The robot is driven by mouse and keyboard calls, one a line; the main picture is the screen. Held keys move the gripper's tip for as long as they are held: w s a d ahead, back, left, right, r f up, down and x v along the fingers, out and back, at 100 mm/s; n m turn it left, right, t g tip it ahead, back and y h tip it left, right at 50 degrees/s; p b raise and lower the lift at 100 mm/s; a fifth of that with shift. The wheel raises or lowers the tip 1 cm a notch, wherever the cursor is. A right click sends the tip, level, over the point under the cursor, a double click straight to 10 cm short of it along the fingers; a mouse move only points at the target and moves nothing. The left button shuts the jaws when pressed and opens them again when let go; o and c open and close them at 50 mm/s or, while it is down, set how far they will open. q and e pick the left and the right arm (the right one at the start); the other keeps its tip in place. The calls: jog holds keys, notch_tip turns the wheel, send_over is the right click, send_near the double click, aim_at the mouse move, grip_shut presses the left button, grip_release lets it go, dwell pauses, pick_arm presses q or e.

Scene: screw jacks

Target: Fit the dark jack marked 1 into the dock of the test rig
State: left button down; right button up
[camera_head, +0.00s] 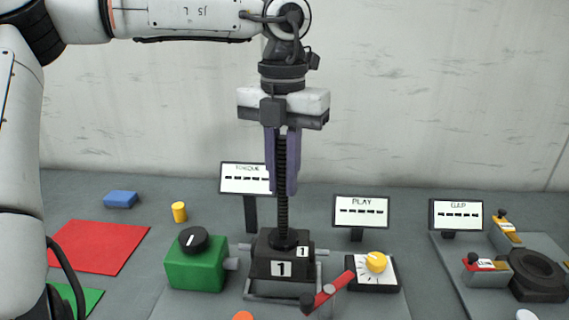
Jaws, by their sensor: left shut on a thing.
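The dark jack marked 1 (270,264) stands upright with its tall threaded screw pointing up. White labels with a 1 are on its base. My left gripper (284,190) comes down from above, its purple fingers shut on the upper part of the screw. The jack's base is at the dock of the test rig (258,294), within the grey metal rails. I cannot tell whether it is fully seated. The rig's green block (195,268) with a black knob is left of the base, its grey shaft end close to it. My right gripper is not in view.
TORQUE (246,178) and PLAY (361,211) displays stand behind. A CLAMP-like station (538,270) is at right. A red mat (98,247), blue block (121,199) and yellow cylinder (179,212) lie left.

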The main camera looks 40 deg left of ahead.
aim_at(284, 137)
pick_arm(q)
jog(key=shift+w+f, duration=0.2)
jog(key=shift+f, duration=1.95)
jog(key=shift+d, duration=0.1)
jog(key=c, duration=2.1)
grip_release()
jog(key=shift+s+f, duration=0.1)
jog(key=shift+f, duration=0.25)
jog(key=o, duration=0.4)
jog(key=shift+s+r, duration=0.1)
notch_tip(284, 137, up, 12)
jog(key=shift+r, duration=0.1)
